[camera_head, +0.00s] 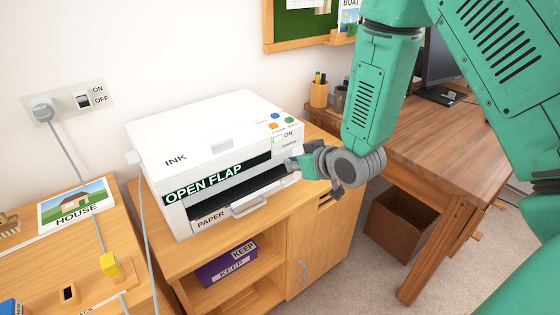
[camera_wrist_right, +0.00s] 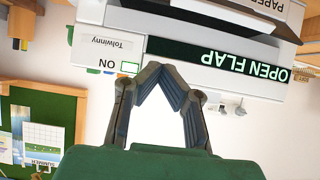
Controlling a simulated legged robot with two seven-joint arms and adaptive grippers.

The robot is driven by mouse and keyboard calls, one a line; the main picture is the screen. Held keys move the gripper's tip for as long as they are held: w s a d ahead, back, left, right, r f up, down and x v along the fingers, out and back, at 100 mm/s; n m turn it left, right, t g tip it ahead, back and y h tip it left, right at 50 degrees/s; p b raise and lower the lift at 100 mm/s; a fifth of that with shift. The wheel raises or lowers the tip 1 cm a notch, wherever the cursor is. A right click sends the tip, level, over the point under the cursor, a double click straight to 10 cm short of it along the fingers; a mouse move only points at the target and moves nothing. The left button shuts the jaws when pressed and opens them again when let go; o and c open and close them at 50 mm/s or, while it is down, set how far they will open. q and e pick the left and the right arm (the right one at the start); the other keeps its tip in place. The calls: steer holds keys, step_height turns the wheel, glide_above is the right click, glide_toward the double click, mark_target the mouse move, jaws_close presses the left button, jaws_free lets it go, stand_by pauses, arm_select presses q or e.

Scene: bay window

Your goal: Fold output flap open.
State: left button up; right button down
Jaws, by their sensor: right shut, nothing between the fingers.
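The white printer (camera_head: 205,135) stands on a wooden cabinet. A dark strip lettered OPEN FLAP (camera_head: 203,184) runs across its front, with a pale panel edge and a dark slot (camera_head: 225,204) below it. The strip shows upside down in the right wrist view (camera_wrist_right: 225,62). I cannot tell how far the flap is folded. My right gripper (camera_head: 293,164) is shut and empty at the right end of the printer's front, close to the strip's end. Its fingers also show in the right wrist view (camera_wrist_right: 167,75); contact is unclear. My left gripper is out of view.
The PAPER tray (camera_head: 211,218) with its handle sits below the slot. A purple KEEP box (camera_head: 226,264) lies on the cabinet shelf. A desk (camera_head: 440,150) stands right, a HOUSE picture (camera_head: 77,207) left. A cord (camera_head: 146,235) hangs by the printer's left side.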

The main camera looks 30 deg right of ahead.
mark_target(277, 181)
steer(key=x, duration=0.7)
steer(key=b+x, duration=0.1)
steer(key=x, duration=0.2)
steer(key=shift+w+a+f, duration=0.1)
steer(key=shift+w+a, duration=0.1)
steer(key=shift+a, duration=0.15)
steer(key=shift+s+d+f, duration=0.15)
steer(key=shift+s+f, duration=0.25)
steer(key=shift+s, duration=0.2)
steer(key=shift+s+d+f, duration=0.15)
steer(key=shift+s+f, duration=0.3)
steer(key=shift+s, duration=0.2)
steer(key=shift+s+f, duration=0.3)
steer(key=shift+s, duration=0.2)
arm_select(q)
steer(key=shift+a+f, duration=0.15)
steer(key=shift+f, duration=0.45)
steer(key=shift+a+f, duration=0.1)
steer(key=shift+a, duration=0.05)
arm_select(e)
steer(key=shift+a, duration=0.15)
